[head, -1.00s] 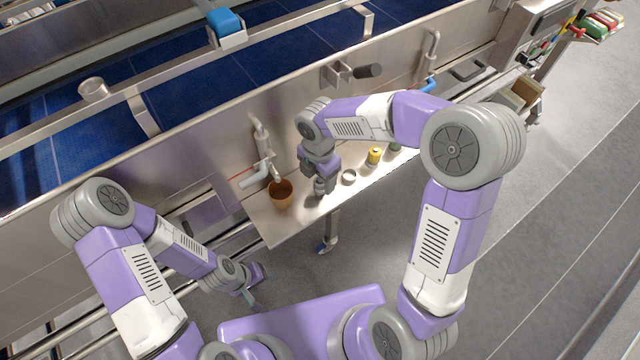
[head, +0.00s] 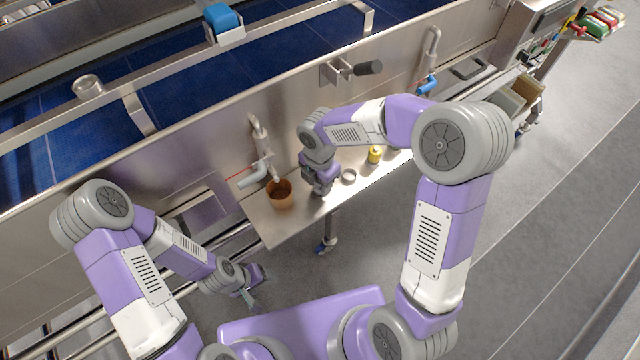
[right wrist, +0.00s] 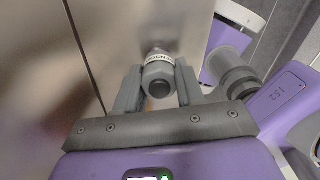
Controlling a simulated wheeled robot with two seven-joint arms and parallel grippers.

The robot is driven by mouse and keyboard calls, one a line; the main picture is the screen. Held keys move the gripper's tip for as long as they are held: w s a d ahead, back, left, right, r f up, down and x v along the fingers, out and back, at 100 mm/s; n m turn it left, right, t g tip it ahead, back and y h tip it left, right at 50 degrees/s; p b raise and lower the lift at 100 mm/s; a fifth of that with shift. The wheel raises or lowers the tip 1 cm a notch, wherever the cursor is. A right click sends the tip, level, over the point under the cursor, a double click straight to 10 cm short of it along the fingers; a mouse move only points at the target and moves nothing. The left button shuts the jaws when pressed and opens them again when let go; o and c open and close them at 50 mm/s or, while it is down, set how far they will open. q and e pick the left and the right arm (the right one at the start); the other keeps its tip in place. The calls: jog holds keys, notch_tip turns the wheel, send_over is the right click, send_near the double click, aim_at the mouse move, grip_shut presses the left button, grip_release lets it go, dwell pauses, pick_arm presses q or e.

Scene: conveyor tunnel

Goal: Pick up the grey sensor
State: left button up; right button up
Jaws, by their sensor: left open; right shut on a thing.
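The grey sensor (right wrist: 158,72) is a small cylinder with a pale lettered band, seen in the right wrist view. It sits between the two fingers of my right gripper (right wrist: 158,88), which is shut on it. In the head view my right gripper (head: 320,189) is low over the steel shelf (head: 300,222), just right of the brown pot (head: 280,193); the sensor is mostly hidden there by the gripper. I cannot tell whether the sensor touches the shelf. My left gripper (head: 252,295) is open and empty, hanging low in front of the machine.
A grey ring (head: 349,176) and a yellow can (head: 375,155) stand on the shelf right of my right gripper. A pipe with a tap (head: 262,140) and a black-handled lever (head: 350,70) stick out from the steel wall. The blue conveyor lies behind it.

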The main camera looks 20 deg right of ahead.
notch_tip(320, 180, up, 10)
jog(key=p, duration=0.2)
jog(key=shift+p, duration=0.35)
jog(key=o, duration=0.4)
jog(key=shift+c, duration=0.2)
grip_shut()
